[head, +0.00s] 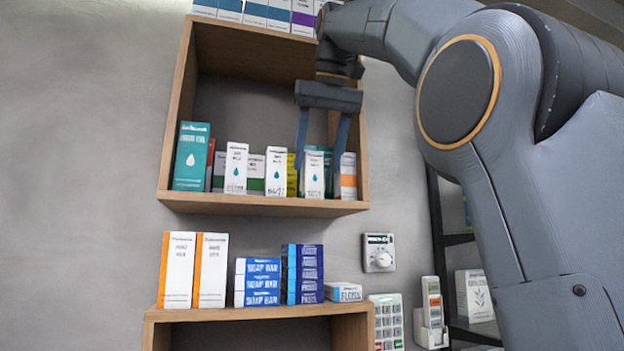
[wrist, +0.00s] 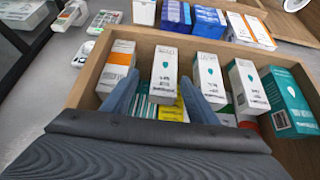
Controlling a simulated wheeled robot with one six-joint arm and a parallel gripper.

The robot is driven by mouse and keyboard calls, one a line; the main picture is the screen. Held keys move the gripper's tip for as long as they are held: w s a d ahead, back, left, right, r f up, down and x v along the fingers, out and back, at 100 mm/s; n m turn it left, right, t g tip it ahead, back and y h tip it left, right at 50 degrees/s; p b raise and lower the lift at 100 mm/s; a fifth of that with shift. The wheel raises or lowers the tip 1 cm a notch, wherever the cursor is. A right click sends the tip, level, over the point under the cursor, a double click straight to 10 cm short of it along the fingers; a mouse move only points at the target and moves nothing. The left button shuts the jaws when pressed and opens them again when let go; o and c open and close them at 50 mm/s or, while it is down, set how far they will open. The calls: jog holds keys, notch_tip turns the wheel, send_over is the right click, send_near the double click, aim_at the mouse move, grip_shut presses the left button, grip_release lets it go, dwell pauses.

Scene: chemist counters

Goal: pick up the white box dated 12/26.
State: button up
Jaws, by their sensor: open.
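Three white boxes with a green drop stand upright in a row in the open wooden shelf box: a left one (head: 236,169), a middle one (head: 276,171) and a right one (head: 313,175). Their small printed dates are not clearly readable, so I cannot tell which is 12/26. My gripper (head: 317,166) is open and reaches down from above, with one finger on each side of the right box. The wrist view shows this box (wrist: 163,78) between my two blue-grey fingers (wrist: 161,78), with a gap visible on both sides.
A teal box (head: 190,157) stands at the left shelf end, an orange-banded white box (head: 348,177) at the right. Other boxes stand close behind the front row. The shelf's wooden side walls and top (head: 265,38) border the space. Soap bar boxes (head: 258,282) are below.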

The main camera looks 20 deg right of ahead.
aim_at(310, 181)
jog(key=x, duration=0.3)
jog(key=p+x, duration=0.1)
jog(key=x, duration=0.1)
jog(key=shift+w+a+r, duration=0.25)
jog(key=shift+w+a, duration=0.15)
jog(key=shift+w+f, duration=0.3)
jog(key=shift+f, duration=0.2)
jog(key=c, duration=1.1)
jog(key=shift+r, duration=0.1)
